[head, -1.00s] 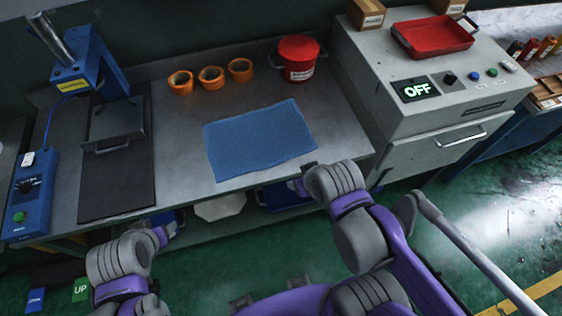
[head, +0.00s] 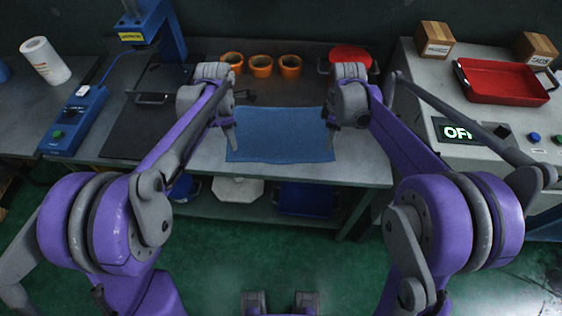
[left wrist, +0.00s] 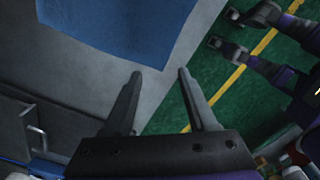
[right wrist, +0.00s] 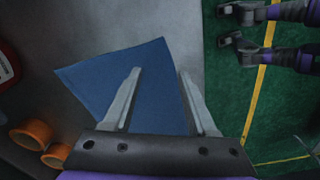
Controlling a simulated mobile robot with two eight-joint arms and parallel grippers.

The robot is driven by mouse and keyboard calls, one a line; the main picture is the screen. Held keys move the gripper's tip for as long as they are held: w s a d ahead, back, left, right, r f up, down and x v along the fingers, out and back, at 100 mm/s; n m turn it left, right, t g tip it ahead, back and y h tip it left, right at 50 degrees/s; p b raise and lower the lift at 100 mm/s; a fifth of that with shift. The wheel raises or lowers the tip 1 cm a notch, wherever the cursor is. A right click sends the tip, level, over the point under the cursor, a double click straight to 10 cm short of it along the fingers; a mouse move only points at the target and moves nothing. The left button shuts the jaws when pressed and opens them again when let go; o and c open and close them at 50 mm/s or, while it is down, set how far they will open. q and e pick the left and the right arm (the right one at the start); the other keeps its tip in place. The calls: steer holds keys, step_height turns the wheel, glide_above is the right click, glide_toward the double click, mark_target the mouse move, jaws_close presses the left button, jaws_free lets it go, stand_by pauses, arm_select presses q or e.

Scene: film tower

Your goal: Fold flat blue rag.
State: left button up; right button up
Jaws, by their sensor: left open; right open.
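The blue rag (head: 280,135) lies spread flat on the grey bench near its front edge. It also shows in the left wrist view (left wrist: 130,25) and the right wrist view (right wrist: 150,85). My left gripper (head: 231,140) is open and empty at the rag's left side; in the left wrist view its fingertips (left wrist: 158,72) are over bare bench just off the rag. My right gripper (head: 331,135) is open at the rag's right side; in the right wrist view its fingers (right wrist: 158,72) are over a rag corner. I cannot tell whether they touch it.
A blue press (head: 150,30) with a dark mat is at left. A grey cabinet (head: 430,80) with a red tray (head: 500,80) is at right.

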mark_target(235, 158)
arm_select(q)
step_height(235, 158, down, 7)
steer(key=shift+w+f, duration=0.1)
steer(key=shift+f, duration=0.1)
arm_select(e)
step_height(235, 158, down, 7)
steer(key=shift+w+a+f, duration=0.1)
steer(key=shift+f, duration=0.05)
arm_select(q)
steer(key=shift+f, duration=0.35)
arm_select(e)
steer(key=shift+f, duration=0.4)
